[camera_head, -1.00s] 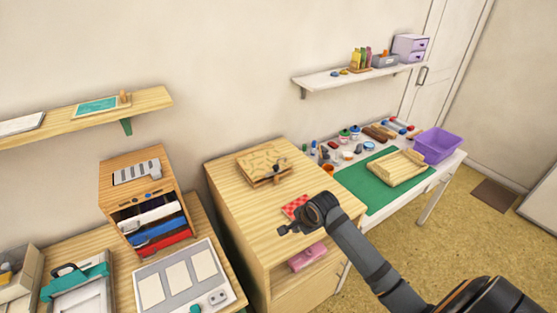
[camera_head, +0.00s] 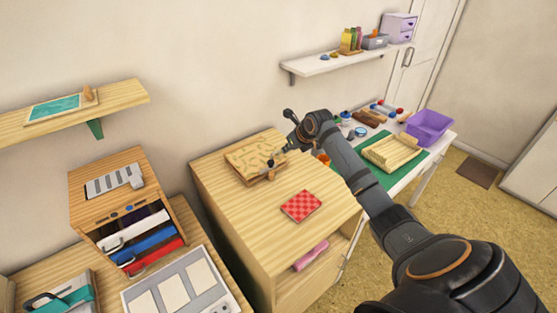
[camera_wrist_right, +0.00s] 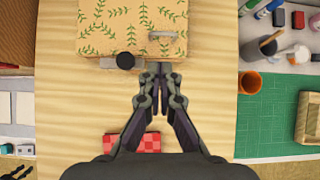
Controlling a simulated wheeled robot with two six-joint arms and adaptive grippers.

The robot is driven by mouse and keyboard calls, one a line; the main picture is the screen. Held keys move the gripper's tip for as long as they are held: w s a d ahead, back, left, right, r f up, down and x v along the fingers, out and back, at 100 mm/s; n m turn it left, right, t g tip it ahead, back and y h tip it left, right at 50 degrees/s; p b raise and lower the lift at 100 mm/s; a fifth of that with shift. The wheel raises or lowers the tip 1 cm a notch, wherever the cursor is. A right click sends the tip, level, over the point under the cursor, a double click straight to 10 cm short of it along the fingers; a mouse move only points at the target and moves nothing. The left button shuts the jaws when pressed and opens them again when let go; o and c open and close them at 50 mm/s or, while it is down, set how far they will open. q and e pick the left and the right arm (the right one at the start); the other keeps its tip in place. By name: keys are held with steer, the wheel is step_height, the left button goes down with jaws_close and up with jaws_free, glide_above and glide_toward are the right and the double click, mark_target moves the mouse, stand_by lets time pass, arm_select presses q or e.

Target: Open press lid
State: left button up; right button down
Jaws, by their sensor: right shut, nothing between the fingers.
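The press is a wooden box with a leaf-patterned lid (camera_head: 256,154) at the back of the wooden cabinet top. Its lid lies flat and looks closed. A dark round knob (camera_wrist_right: 125,63) sits at its front edge, with a grey metal tab beside it. My right gripper (camera_wrist_right: 158,72) is shut and empty, its tips just in front of the press's front edge, right of the knob. In the head view my right gripper (camera_head: 275,160) is by the press's front right, partly hidden by its own wrist.
A red checkered pad (camera_head: 301,206) lies on the cabinet top nearer the front. To the right, a white table holds a green mat (camera_wrist_right: 275,130), a wooden tray (camera_head: 393,150), an orange cup (camera_wrist_right: 250,82) and a purple bin (camera_head: 428,127). A drawer unit (camera_head: 125,205) stands left.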

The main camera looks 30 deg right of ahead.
mark_target(275, 158)
steer(key=p+x, duration=0.2)
steer(key=x, duration=0.5)
steer(key=shift+w+f, duration=0.25)
steer(key=shift+w, duration=0.1)
steer(key=shift+w+f, duration=0.25)
steer(key=shift+f, duration=0.15)
arm_select(q)
steer(key=shift+w+d+r, duration=0.1)
steer(key=shift+w+r, duration=0.1)
steer(key=shift+w, duration=0.8)
arm_select(e)
steer(key=shift+r, duration=0.1)
